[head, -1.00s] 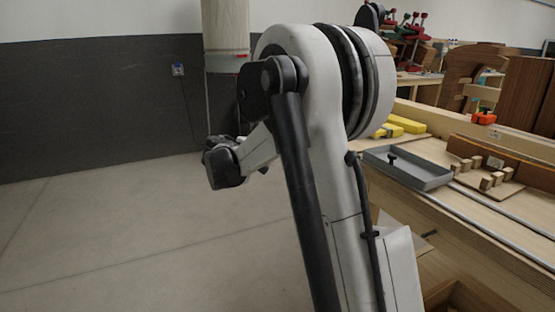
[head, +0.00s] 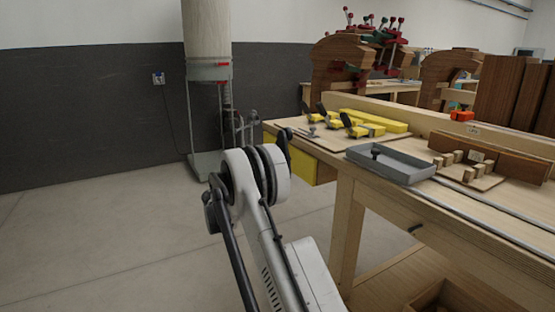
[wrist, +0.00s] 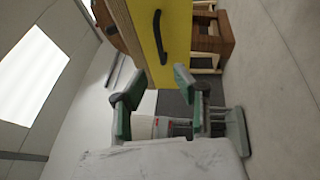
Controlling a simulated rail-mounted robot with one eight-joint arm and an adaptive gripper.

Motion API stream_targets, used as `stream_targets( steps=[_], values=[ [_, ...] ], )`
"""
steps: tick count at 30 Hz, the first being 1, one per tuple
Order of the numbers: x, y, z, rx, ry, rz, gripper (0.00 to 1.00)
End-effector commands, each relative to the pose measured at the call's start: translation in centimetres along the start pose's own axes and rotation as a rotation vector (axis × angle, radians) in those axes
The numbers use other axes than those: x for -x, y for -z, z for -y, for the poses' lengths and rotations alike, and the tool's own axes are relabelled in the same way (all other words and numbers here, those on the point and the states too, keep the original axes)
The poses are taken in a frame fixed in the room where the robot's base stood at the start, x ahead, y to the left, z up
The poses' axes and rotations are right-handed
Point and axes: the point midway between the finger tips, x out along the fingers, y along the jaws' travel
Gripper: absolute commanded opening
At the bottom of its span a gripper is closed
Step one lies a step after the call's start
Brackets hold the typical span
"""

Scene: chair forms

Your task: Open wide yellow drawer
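The yellow drawer (head: 305,168) is at the left end of the workbench, below the top, partly hidden by my arm in the head view. In the wrist view its yellow front (wrist: 173,42) fills the top middle, with a dark curved handle (wrist: 158,38) on it. My gripper (wrist: 160,77) is open and empty, its two green-padded fingers apart. The handle lies beyond the fingertips, roughly in line with the gap between them, and appears apart from them. I cannot make out my gripper clearly in the head view.
The workbench (head: 345,225) has a grey tray (head: 392,165), yellow clamps (head: 365,122) and a wooden jig (head: 480,170) on top. A dust collector (head: 208,75) stands behind my arm. The floor (head: 100,240) on the left is clear.

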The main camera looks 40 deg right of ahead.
Motion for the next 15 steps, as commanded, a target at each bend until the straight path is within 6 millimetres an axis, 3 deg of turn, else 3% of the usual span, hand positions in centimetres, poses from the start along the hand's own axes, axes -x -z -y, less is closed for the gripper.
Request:
stream_targets(
  steps=[15],
  values=[
    [-9.3,-0.1,0.2,-0.001,0.002,0.002,0.28]
  ],
)
